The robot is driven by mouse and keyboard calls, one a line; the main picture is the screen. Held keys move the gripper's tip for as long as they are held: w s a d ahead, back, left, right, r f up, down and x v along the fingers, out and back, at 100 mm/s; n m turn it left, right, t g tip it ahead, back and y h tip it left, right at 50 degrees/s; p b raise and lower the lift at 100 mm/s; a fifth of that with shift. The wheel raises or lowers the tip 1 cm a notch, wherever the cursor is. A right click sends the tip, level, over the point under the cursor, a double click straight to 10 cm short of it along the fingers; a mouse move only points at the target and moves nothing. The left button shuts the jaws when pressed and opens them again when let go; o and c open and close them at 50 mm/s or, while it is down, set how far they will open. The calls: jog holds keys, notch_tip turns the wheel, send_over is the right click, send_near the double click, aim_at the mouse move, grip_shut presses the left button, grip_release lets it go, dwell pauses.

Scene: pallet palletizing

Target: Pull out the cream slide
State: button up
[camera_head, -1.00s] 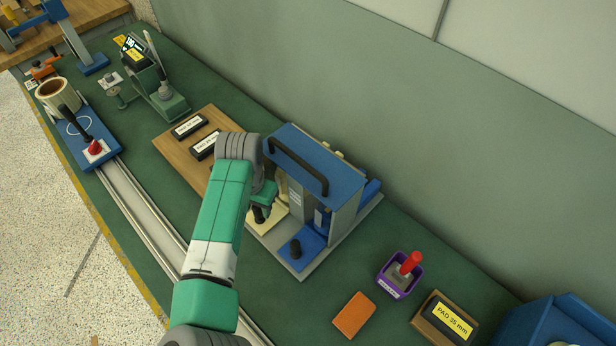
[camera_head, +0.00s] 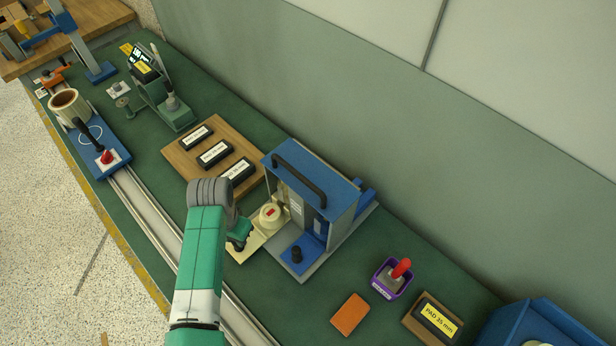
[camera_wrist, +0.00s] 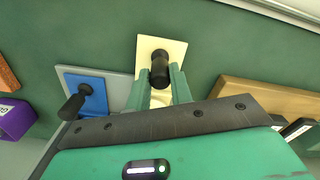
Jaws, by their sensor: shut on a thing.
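The cream slide (camera_head: 248,246) sticks out from the front of the blue and grey machine (camera_head: 318,185), towards the rail. A round cream piece with a red mark (camera_head: 271,214) sits on its inner part. My gripper (camera_head: 238,240) is at the slide's outer end. In the wrist view my gripper (camera_wrist: 158,82) is shut on the black knob (camera_wrist: 160,66) of the slide, with a green finger on each side. The cream plate (camera_wrist: 176,48) shows around the knob. The slide's inner end is hidden in the wrist view by my gripper body.
A blue slide (camera_head: 306,246) with a black knob sits right beside the cream one. A wooden board (camera_head: 190,165) with labelled black pads lies to the left. A purple box (camera_head: 380,284) and an orange block (camera_head: 350,314) lie to the right. Green bench top is clear in front.

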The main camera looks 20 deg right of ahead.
jog(key=a, duration=0.1)
jog(key=s+a+p, duration=0.2)
jog(key=shift+a+r, duration=0.2)
jog(key=shift+a, duration=0.05)
jog(key=shift+a+f, duration=0.15)
jog(key=shift+a, duration=0.1)
jog(key=o, duration=1)
notch_tip(320, 180, up, 7)
jog(key=p, duration=0.7)
